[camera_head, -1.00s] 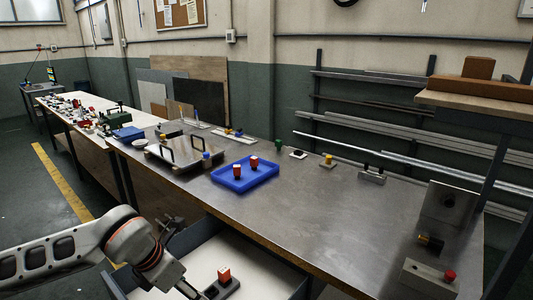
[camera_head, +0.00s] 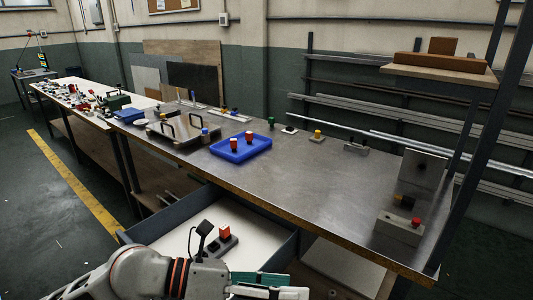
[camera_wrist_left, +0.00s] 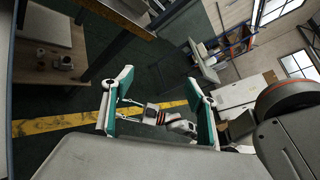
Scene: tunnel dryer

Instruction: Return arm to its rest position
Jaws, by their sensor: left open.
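My left arm comes in from the lower left of the head view. Its gripper (camera_head: 268,286) is at the bottom edge, in front of the open drawer (camera_head: 282,258). In the left wrist view its two teal fingers (camera_wrist_left: 160,108) stand wide apart with nothing held between them. Far behind them shows a small grey arm with orange bands (camera_wrist_left: 178,124), which looks like my right arm; its jaws are too small to judge. A dark block with a red top piece (camera_head: 223,236) sits in the drawer, just beyond my left arm.
The steel workbench (camera_head: 310,190) has a blue tray (camera_head: 240,157) with two red pieces in it. A shelf (camera_head: 438,73) overhangs the far right. The bench middle is clear.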

